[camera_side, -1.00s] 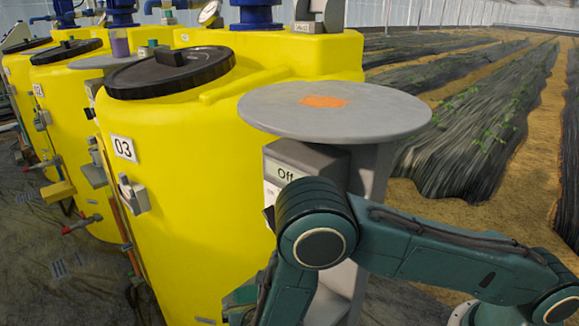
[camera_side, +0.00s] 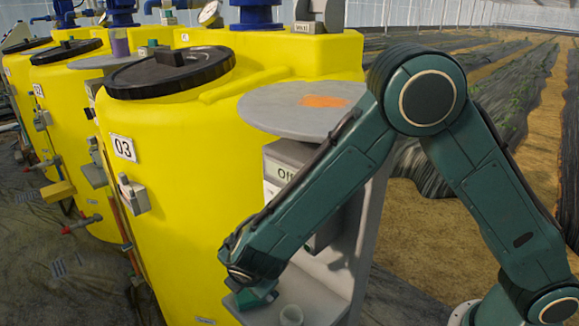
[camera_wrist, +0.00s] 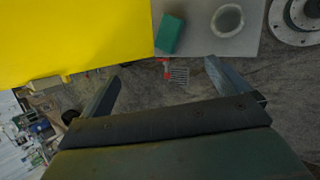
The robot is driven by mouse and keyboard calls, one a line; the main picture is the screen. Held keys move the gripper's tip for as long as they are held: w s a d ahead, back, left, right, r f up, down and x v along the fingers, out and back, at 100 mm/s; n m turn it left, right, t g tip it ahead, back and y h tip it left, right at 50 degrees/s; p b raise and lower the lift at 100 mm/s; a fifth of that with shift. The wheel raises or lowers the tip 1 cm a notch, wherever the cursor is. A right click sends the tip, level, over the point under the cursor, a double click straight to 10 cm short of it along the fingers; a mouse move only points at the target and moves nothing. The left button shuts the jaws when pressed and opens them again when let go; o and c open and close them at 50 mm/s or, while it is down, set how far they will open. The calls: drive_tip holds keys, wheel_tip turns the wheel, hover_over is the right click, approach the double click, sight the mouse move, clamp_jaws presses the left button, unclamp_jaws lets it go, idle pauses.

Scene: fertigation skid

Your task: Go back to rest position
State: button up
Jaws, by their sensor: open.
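My gripper (camera_wrist: 160,86) shows in the wrist view with its two fingers wide apart and nothing between them. In the side view my wrist is low at the front, by the lower grey shelf (camera_side: 318,290), and the fingers cannot be made out there. A green block (camera_wrist: 171,34) and a round whitish cup (camera_wrist: 228,20) are on the grey shelf beyond the fingertips in the wrist view. The cup also shows in the side view (camera_side: 291,316).
A yellow tank marked 03 (camera_side: 180,200) stands close left of my wrist. A round grey table (camera_side: 290,112) with an orange patch (camera_side: 324,101) and a box reading Off (camera_side: 285,165) stand behind my arm. Crop rows (camera_side: 540,110) lie at the right.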

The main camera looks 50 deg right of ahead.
drive_tip(key=s+d+r+m+g+y, duration=0.15)
drive_tip(key=s+r+m, duration=0.25)
drive_tip(key=r, duration=0.4)
drive_tip(key=s+r+m+y, duration=0.2)
drive_tip(key=s+r+m, duration=0.2)
drive_tip(key=r, duration=0.4)
drive_tip(key=s+d+r+m+g+y, duration=0.15)
drive_tip(key=s+r+m, duration=0.25)
drive_tip(key=r, duration=0.4)
drive_tip(key=s+d+f+m+t+h, duration=0.1)
drive_tip(key=s+d+m, duration=0.5)
drive_tip(key=s+d, duration=0.7)
drive_tip(key=d+t, duration=0.1)
drive_tip(key=d, duration=0.2)
drive_tip(key=shift+s+d+m+t, duration=0.15)
drive_tip(key=shift+d+m+t, duration=0.1)
drive_tip(key=shift+m+t, duration=0.15)
drive_tip(key=shift+f, duration=0.15)
